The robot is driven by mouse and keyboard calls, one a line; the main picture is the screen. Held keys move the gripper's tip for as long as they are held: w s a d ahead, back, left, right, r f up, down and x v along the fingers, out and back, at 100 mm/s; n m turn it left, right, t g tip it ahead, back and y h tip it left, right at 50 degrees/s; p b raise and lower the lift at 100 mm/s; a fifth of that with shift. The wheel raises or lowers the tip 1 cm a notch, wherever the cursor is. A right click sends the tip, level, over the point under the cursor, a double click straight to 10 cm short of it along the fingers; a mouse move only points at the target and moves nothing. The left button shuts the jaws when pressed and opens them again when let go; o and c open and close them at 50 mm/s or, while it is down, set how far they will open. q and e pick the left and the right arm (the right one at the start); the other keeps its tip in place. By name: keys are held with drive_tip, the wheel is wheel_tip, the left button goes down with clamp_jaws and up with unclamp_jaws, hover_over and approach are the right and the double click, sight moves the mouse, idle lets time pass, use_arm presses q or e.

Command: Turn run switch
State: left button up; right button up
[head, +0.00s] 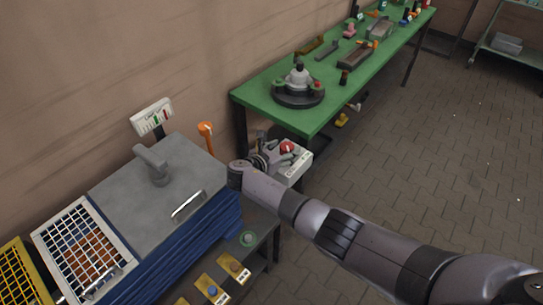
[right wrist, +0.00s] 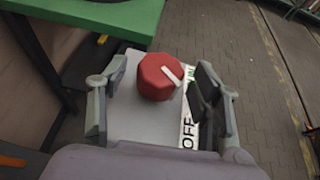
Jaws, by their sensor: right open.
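The run switch is a red knob (head: 287,147) with a white pointer, on a light grey box (head: 298,168) beside the green table's near end. In the right wrist view the red knob (right wrist: 155,78) has its pointer angled toward the upper left from the label side. A white label (right wrist: 188,130) reads "OFF"; the rest of it is partly hidden by a finger. My right gripper (head: 277,158) is open at the box. In the right wrist view its fingers (right wrist: 158,95) stand on either side of the knob, with gaps visible. My left gripper is not in view.
The green table (head: 265,101) carries a round fixture (head: 298,87) and several parts. To the left stand a grey-topped machine (head: 150,190) with an orange lever (head: 206,130) and a white grid (head: 85,250). The paved floor (head: 440,150) at right is open.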

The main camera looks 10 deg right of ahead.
drive_tip(key=v, duration=0.9)
drive_tip(key=shift+s+a+r, duration=0.2)
drive_tip(key=shift+s+r, duration=0.05)
drive_tip(key=shift+s, duration=0.05)
